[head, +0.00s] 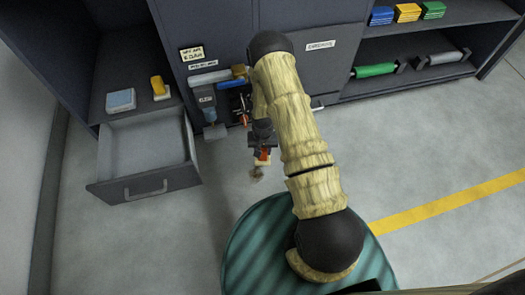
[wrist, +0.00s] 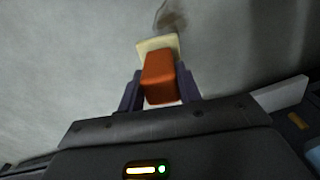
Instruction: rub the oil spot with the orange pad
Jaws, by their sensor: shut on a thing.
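My gripper (wrist: 159,88) is shut on the orange pad (wrist: 159,76), a bright orange block with a cream layer at its far end. In the head view my gripper (head: 262,147) points down at the grey floor with the pad (head: 263,155) between its fingers. The oil spot (wrist: 172,20) is a brown smear just beyond the cream end in the wrist view. It also shows in the head view (head: 257,173), just below the pad. I cannot tell whether the pad touches the floor.
An open, empty-looking drawer (head: 150,187) juts out at the left. A blue block (head: 121,101) and a yellow-handled tool (head: 159,87) sit on the ledge above it. Tools hang on the cabinet behind my arm. The shelves (head: 440,72) at right hold coloured items. Floor around the spot is clear.

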